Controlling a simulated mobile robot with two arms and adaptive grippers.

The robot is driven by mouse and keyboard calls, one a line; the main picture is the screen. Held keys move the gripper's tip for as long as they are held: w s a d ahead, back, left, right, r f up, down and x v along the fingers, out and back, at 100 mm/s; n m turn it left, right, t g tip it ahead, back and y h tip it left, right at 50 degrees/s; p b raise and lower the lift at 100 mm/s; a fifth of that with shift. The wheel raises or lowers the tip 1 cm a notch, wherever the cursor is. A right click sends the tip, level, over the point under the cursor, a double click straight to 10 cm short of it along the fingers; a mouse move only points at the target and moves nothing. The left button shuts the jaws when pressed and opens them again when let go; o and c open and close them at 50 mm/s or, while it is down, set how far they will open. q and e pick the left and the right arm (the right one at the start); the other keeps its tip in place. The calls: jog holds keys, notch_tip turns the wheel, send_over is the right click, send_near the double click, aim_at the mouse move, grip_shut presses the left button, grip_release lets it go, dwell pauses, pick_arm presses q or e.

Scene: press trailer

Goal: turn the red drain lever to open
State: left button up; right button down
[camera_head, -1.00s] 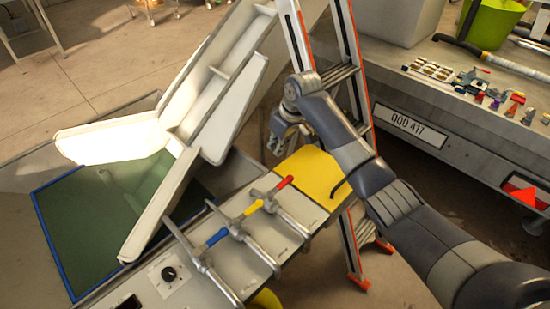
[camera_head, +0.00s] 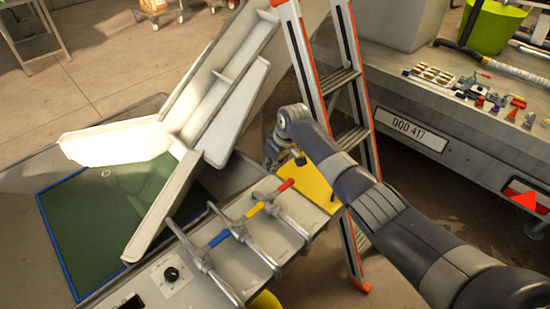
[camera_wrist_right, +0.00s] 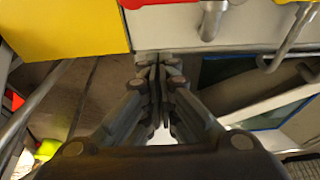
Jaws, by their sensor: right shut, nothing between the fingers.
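The red lever handle (camera_head: 286,185) is on the rightmost of the pipe fittings along the grey machine's edge. A small red part, probably the same handle, shows at the top of the right wrist view (camera_wrist_right: 150,2). My right gripper (camera_head: 271,158) is just beyond the red handle, by the yellow panel, and apart from the handle. In the right wrist view its fingers (camera_wrist_right: 158,68) are together with nothing between them, below the machine's light edge. In the head view my wrist partly hides the fingers. My left gripper is not in view.
The yellow handle (camera_head: 254,209) and blue handle (camera_head: 218,238) sit left of the red one among bent metal pipes. The yellow panel (camera_head: 315,187) is right of it. A stepladder (camera_head: 345,80) stands behind my right arm. A white chute (camera_head: 215,100) rises at the left.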

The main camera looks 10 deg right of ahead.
aim_at(281, 190)
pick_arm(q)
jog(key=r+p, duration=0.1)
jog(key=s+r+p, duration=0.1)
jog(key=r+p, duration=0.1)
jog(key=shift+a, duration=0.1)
pick_arm(e)
jog(key=s+d, duration=0.1)
jog(key=s+d+f, duration=0.1)
jog(key=s, duration=0.1)
jog(key=shift+f, duration=0.1)
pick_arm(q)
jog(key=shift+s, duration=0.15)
pick_arm(e)
jog(key=shift+d, duration=0.1)
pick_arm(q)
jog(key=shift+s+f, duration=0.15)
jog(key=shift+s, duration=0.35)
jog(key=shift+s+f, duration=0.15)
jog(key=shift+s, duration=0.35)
pick_arm(e)
jog(key=shift+s+d, duration=0.2)
